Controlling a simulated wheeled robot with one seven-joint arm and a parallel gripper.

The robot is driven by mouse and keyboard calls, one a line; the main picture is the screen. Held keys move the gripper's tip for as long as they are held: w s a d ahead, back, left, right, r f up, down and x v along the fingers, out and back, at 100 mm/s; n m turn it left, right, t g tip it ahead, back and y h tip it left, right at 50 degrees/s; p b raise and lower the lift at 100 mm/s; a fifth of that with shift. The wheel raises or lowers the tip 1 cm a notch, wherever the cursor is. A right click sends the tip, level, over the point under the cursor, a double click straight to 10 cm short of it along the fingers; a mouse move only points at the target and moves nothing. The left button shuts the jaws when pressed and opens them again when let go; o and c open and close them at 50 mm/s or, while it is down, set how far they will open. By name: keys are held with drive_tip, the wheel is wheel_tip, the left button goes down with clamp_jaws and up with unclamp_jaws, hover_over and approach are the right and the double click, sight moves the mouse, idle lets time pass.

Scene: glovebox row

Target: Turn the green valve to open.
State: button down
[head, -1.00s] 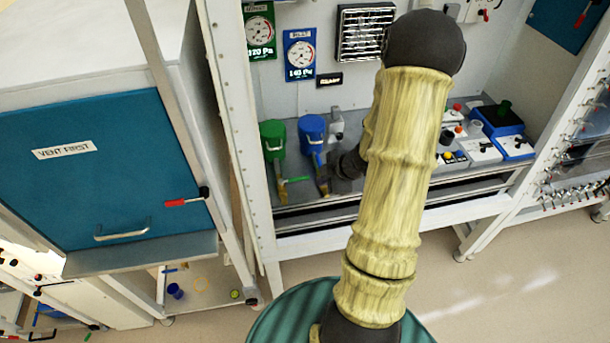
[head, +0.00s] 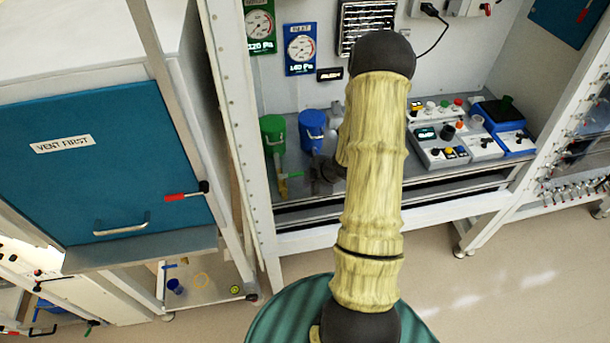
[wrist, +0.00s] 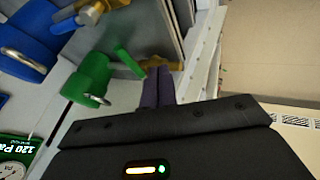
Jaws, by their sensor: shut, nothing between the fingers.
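The green valve has a green lever (head: 295,174) on a brass body (head: 282,187) below a green canister (head: 273,131). In the wrist view the green lever (wrist: 129,63) runs from near the canister (wrist: 91,80) towards the brass piece (wrist: 163,62). My gripper (wrist: 158,72) is shut and empty, its fingertips close to the lever's end and the brass piece. I cannot tell if they touch. In the head view my arm and wrist hide most of the fingers.
A blue canister (head: 312,130) stands right beside the green one; my wrist partly hides its valve. Gauges (head: 300,48) hang on the back wall. Control boxes (head: 440,146) stand on the bench to the right. A white frame post (head: 228,110) stands to the left.

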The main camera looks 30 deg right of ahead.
sight(294, 175)
drive_tip(key=w, duration=0.1)
drive_tip(key=w+p, duration=0.1)
drive_tip(key=w+f+p, duration=0.1)
drive_tip(key=shift+w+d+f, duration=0.1)
drive_tip(key=shift+w+d, duration=0.2)
drive_tip(key=shift+d, duration=0.1)
drive_tip(key=shift+w+f, duration=0.2)
drive_tip(key=shift+w, duration=0.1)
